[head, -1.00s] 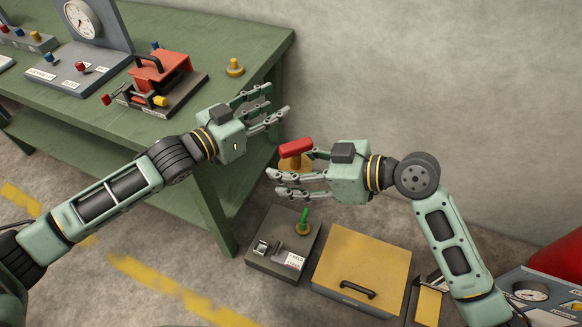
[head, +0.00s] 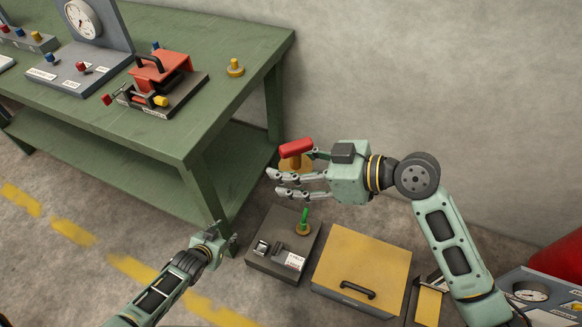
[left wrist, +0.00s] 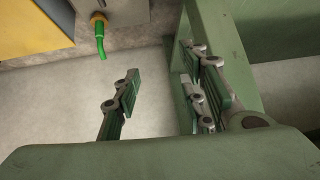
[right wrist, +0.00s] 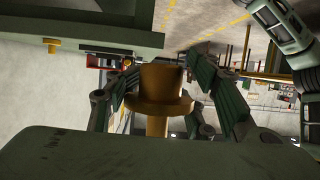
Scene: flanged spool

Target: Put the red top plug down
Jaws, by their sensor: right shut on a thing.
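The red top plug (head: 296,149) has a red cross handle and a brass flange and stem. My right gripper (head: 287,174) is shut on it and holds it in the air to the right of the green bench, above the floor fixture. In the right wrist view its brass body (right wrist: 160,85) sits between the fingers, and the red handle is not clearly visible there. My left gripper (head: 230,241) is low by the bench leg, empty, with its fingers spread apart in the left wrist view (left wrist: 160,95).
The green bench (head: 235,110) carries a red clamp fixture (head: 160,67), a gauge panel (head: 83,20) and a yellow knobbed plug (head: 235,68). Below stand a grey box (head: 262,268) with a green-handled plug (head: 304,222) and a yellow-lidded box (head: 362,262).

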